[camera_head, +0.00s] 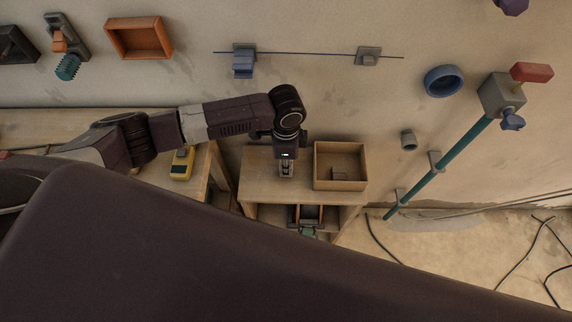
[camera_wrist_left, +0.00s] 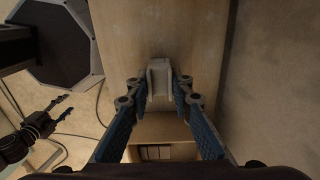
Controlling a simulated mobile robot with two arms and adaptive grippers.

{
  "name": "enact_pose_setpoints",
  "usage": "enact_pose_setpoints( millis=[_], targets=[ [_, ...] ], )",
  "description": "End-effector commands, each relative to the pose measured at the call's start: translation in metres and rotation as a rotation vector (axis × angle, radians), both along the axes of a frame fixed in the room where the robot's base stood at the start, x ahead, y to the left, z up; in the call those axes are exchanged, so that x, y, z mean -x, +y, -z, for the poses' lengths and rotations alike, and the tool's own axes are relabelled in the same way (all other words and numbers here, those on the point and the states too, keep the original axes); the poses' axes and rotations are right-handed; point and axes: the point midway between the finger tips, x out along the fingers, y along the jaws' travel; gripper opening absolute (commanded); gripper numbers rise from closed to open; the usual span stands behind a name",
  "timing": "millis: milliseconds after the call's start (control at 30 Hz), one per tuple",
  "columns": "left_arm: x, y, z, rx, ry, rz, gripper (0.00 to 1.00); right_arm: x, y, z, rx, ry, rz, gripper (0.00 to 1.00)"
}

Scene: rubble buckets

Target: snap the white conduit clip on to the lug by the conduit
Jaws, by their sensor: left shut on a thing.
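My left gripper (camera_head: 286,174) is over the small wooden stand, left of the open box. In the left wrist view its blue fingers (camera_wrist_left: 160,92) are shut on the pale white conduit clip (camera_wrist_left: 158,76). I cannot tell if the clip touches the stand top. A thin dark blue conduit (camera_head: 305,53) runs across the wall at the back. A grey lug (camera_head: 368,55) sits by its right part, and a blue clip-like piece on a grey plate (camera_head: 243,61) sits by its left part. My right gripper (camera_wrist_left: 62,110) shows at the left of the wrist view, fingers apart and empty.
The open wooden box (camera_head: 319,172) on the stand (camera_head: 262,187) holds a small grey piece. A yellow device (camera_head: 182,163) lies on the bench at left. A teal pipe (camera_head: 455,147) with a grey valve block (camera_head: 497,95) slants along the wall. Cables (camera_head: 520,262) lie on the floor.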

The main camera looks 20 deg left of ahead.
Motion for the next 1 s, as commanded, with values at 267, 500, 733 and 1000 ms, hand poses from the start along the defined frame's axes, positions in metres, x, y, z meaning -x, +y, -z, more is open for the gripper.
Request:
enact_pose_setpoints(
  millis=[267,500,733,1000],
  targets=[
    [-0.002,0.000,-0.040,0.001,-0.004,0.001,0.02,0.000,0.000,-0.002,0.000,0.000,0.000,0.45],
    [-0.002,0.000,-0.111,0.002,-0.006,0.001,0.02,-0.001,-0.001,-0.004,0.001,-0.001,0.001,0.45],
    [-0.001,0.000,-0.167,0.001,-0.004,0.000,0.02,-0.001,-0.001,-0.005,0.001,-0.002,0.001,0.45],
    [0.000,0.000,-0.195,0.000,0.000,0.000,0.02,-0.002,-0.003,-0.006,0.003,-0.004,0.000,0.45]
  ],
)
